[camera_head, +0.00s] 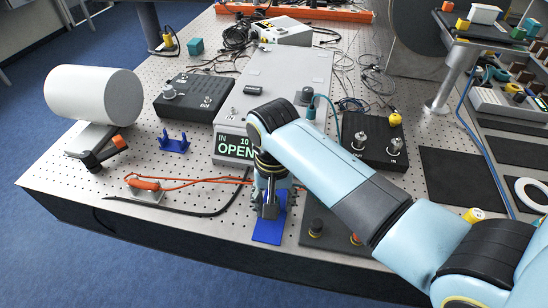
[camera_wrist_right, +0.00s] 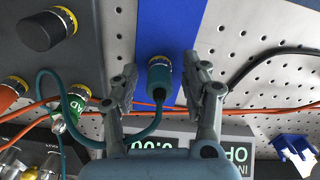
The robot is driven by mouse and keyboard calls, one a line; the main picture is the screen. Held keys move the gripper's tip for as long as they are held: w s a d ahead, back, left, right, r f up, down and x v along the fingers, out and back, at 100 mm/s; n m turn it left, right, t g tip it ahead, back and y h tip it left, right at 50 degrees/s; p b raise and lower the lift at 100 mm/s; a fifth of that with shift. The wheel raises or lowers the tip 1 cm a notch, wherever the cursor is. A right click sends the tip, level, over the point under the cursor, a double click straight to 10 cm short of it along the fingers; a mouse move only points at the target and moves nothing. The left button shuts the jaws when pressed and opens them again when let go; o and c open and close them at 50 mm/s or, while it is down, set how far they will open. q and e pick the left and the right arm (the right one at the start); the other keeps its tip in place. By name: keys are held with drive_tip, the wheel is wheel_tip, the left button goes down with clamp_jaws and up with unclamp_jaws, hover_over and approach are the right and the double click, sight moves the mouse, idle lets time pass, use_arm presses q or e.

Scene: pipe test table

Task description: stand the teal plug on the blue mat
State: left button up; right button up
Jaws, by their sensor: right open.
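The teal plug (camera_wrist_right: 158,84) stands on the blue mat (camera_wrist_right: 172,22) in the right wrist view, its yellow-ringed end toward the mat and its tail toward the camera. Its teal cable curves off to the left. My right gripper (camera_wrist_right: 160,76) is open, with one finger on each side of the plug and small gaps visible. In the head view my right gripper (camera_head: 268,208) is low over the blue mat (camera_head: 268,232) at the table's front edge. The plug is hidden there behind the gripper. My left gripper is in neither view.
A dark plate with black-capped connectors (camera_wrist_right: 46,29) lies left of the mat in the wrist view. A grey box with an OPEN display (camera_head: 236,148) stands behind the gripper. An orange cable (camera_head: 200,181) and blue bracket (camera_head: 174,143) lie to the left.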

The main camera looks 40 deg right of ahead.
wheel_tip(320, 180, up, 12)
drive_tip(key=b, duration=0.1)
drive_tip(key=shift+r, duration=0.15)
idle(0.3)
idle(0.4)
